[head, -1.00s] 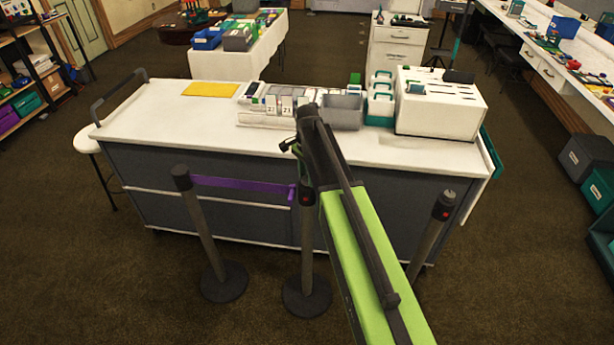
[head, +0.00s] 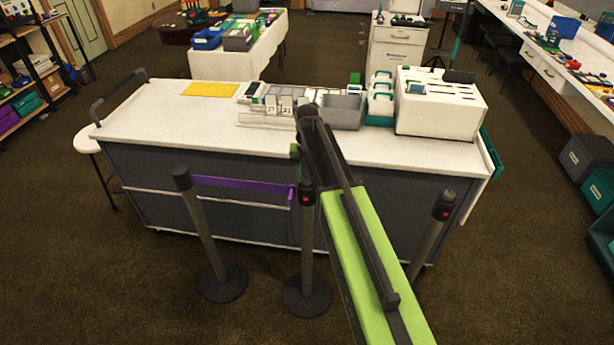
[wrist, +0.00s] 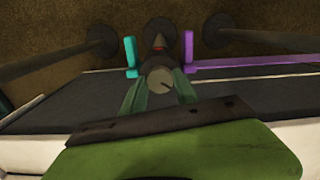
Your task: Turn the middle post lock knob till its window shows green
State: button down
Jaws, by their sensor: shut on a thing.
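The middle post (head: 307,245) stands upright before the counter, with a red spot (head: 305,200) near its top. In the wrist view its round grey lock knob (wrist: 160,80) has a pale line on its face. My gripper (wrist: 159,88) has its green fingers on either side of the knob and is shut on it. A small reddish patch (wrist: 158,42) shows on the post beyond the knob; no green shows there. In the head view my arm hides the knob and most of the gripper, leaving a green bit of gripper (head: 295,152) visible.
A purple belt (head: 240,183) joins the left post (head: 200,225) to the middle post. The right post (head: 432,235) also has a red spot. A teal piece (wrist: 130,52) sits beside the middle post. The white-topped counter (head: 170,125) stands close behind; carpet is open in front.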

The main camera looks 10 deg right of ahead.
aim_at(307, 179)
jog(key=n, duration=0.6)
jog(key=shift+n, duration=0.4)
dwell(0.4)
jog(key=c, duration=0.9)
grip_release()
notch_tip(307, 179, up, 17)
jog(key=p, duration=1.7)
jog(key=shift+r, duration=0.2)
jog(key=shift+f, duration=0.15)
